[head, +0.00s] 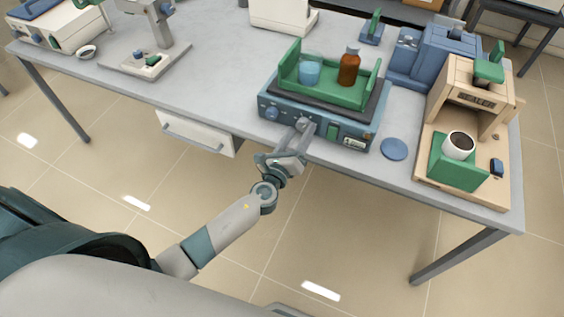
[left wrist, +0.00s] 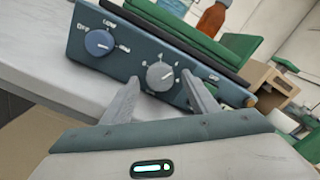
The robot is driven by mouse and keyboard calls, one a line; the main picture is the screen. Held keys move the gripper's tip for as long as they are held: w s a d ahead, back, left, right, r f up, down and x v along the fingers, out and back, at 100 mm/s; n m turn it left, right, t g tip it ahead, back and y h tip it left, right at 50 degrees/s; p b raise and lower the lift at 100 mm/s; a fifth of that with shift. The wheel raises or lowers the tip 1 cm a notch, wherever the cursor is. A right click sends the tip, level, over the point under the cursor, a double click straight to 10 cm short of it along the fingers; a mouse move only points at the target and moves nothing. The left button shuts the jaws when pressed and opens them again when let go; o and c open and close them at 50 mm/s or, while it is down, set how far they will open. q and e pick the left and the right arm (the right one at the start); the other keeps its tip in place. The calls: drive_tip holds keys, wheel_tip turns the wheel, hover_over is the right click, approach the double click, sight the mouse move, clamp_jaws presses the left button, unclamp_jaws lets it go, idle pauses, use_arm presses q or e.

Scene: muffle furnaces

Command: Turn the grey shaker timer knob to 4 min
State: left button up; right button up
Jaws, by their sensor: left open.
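The shaker (head: 335,127) is a blue-grey box at the table's front edge with a green tray (head: 345,95) on top. Its grey timer knob (left wrist: 160,76) sits mid-panel and also shows in the head view (head: 306,123). A pale line on the knob tilts up and right in the left wrist view; the scale numbers are too small to read. My left gripper (left wrist: 161,88) is open in front of the panel, one finger on each side of the knob. Whether the fingers touch it I cannot tell. In the head view this gripper (head: 298,134) partly covers the panel.
A blue knob (left wrist: 99,42) is left of the grey one. The tray holds a blue beaker (head: 309,71) and brown bottle (head: 349,68). A blue disc (head: 394,149) and beige machine (head: 466,125) stand right.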

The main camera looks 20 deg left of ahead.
use_arm(q)
drive_tip(key=s+b, duration=0.3)
drive_tip(key=s, duration=1.3)
drive_tip(key=shift+s+a+b, duration=0.15)
drive_tip(key=shift+a+b, duration=0.15)
use_arm(e)
drive_tip(key=w+a+t, duration=0.2)
drive_tip(key=w+a, duration=0.2)
drive_tip(key=w, duration=0.6)
drive_tip(key=shift+f+t+y, duration=0.25)
drive_tip(key=shift+t+y, duration=0.15)
use_arm(q)
drive_tip(key=s+a+f+n+g, duration=0.1)
drive_tip(key=s+f+n+g, duration=0.25)
drive_tip(key=f, duration=0.75)
drive_tip(key=s+a+f+n+g, duration=0.1)
drive_tip(key=s+f+n+g, duration=0.3)
drive_tip(key=f, duration=0.8)
drive_tip(key=s+a+f+n+g, duration=0.15)
drive_tip(key=f+n, duration=0.35)
drive_tip(key=f, duration=0.6)
drive_tip(key=s+f+n+g, duration=0.2)
drive_tip(key=s+f+n, duration=0.5)
drive_tip(key=s+f, duration=0.2)
drive_tip(key=s+d+f+n+g, duration=0.1)
drive_tip(key=s+f+n+g, duration=0.2)
drive_tip(key=s+f+n, duration=0.4)
drive_tip(key=s+f, duration=0.2)
drive_tip(key=s, duration=0.5)
drive_tip(key=shift+d+f, duration=0.3)
